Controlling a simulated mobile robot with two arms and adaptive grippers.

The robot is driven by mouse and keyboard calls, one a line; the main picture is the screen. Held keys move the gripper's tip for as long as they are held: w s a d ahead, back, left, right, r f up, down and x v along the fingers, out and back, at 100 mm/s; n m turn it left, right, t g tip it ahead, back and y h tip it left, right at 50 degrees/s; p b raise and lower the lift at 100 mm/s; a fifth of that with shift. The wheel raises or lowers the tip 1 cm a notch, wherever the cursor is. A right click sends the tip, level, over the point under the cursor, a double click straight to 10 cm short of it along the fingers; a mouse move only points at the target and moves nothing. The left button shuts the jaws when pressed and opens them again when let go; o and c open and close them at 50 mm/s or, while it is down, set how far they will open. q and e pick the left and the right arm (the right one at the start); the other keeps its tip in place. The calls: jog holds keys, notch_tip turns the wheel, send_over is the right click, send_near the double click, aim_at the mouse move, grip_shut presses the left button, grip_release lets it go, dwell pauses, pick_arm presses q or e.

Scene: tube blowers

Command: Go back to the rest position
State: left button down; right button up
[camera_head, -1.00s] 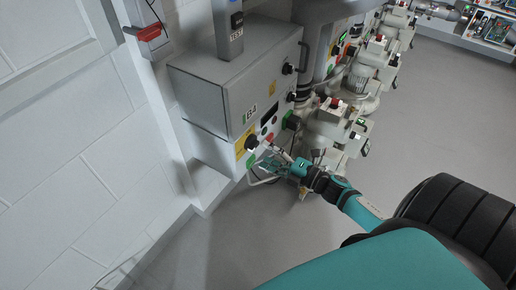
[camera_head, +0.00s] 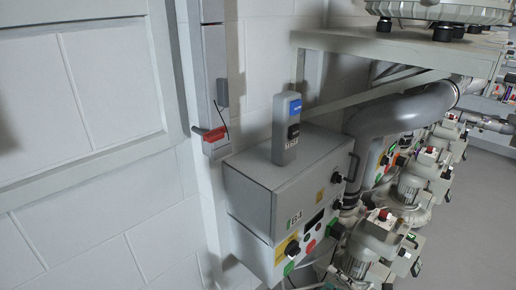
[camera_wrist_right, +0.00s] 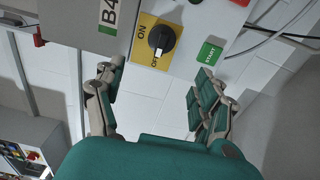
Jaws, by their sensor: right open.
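My right gripper (camera_wrist_right: 159,72) is open and empty in the right wrist view, its two fingers spread apart. The fingertips are just below a black rotary switch (camera_wrist_right: 161,40) on a yellow ON/OFF plate. A green START button (camera_wrist_right: 209,53) is to the right, near the right finger. In the head view the grey control box marked B4 (camera_head: 285,185) hangs by the wall, and its rotary switch (camera_head: 292,247) shows low on its front. The right gripper is not clearly visible there. My left gripper is in neither view.
A grey upright post with a red handle (camera_head: 212,134) stands left of the box. A thick grey pipe (camera_head: 405,112) and several blower units (camera_head: 368,245) line the right side. Grey floor (camera_head: 470,230) is open at the far right.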

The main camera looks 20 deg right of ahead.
notch_tip(320, 180, down, 15)
jog(key=s+a+m+g+h, duration=0.2)
jog(key=m+g+h, duration=0.45)
jog(key=m, duration=0.75)
jog(key=s+a+f+m+g, duration=0.75)
jog(key=s+a, duration=0.45)
jog(key=a, duration=0.2)
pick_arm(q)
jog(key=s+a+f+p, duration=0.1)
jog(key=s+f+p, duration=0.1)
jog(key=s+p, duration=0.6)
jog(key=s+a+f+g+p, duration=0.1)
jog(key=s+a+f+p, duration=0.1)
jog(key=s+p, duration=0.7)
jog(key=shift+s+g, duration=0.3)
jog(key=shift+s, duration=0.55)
pick_arm(e)
jog(key=s+d+f, duration=0.1)
jog(key=s+f, duration=0.1)
jog(key=s, duration=0.7)
jog(key=s+d+f+n+g, duration=0.1)
jog(key=s+d+f, duration=0.1)
jog(key=s, duration=0.7)
jog(key=shift+s+d+f+g, duration=0.25)
jog(key=shift+d+f+g, duration=0.05)
jog(key=shift+f, duration=0.3)
